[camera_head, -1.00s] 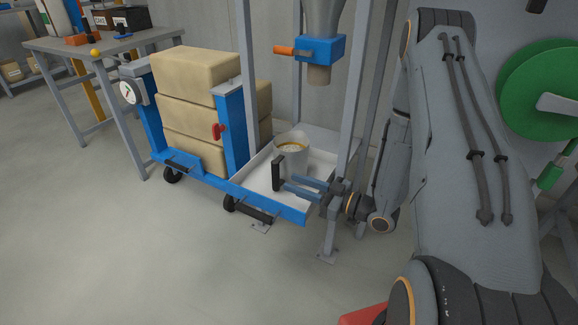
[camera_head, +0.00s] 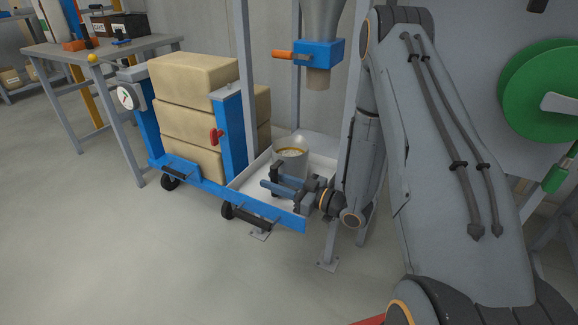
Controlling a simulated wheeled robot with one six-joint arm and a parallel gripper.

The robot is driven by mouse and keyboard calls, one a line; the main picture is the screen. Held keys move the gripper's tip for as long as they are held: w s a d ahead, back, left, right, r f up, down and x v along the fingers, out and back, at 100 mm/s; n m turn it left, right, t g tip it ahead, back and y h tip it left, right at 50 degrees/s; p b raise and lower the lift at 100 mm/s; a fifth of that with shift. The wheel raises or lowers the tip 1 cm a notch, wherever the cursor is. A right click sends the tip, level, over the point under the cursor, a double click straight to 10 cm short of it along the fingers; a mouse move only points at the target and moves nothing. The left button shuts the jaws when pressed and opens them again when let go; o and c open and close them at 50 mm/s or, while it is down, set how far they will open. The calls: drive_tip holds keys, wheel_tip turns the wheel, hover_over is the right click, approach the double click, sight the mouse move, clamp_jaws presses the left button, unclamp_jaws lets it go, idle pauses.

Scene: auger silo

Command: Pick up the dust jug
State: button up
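The dust jug (camera_head: 291,163) is a grey-white cup with tan contents and a black handle on its left side. It stands upright in the white tray below the silo outlet. My gripper (camera_head: 275,186) is low at the jug's near side, level with the handle, its blue fingers pointing left. The near finger crosses in front of the lower handle. The far finger is mostly hidden, so I cannot tell whether the fingers touch the handle or stand apart from it.
The silo outlet (camera_head: 318,78) with an orange lever hangs above. Stacked tan blocks (camera_head: 190,110) stand on a blue trolley at left. A workbench (camera_head: 100,48) is farther back. The floor in front is clear.

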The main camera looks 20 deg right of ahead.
clamp_jaws()
drive_tip(key=shift+r, duration=0.1)
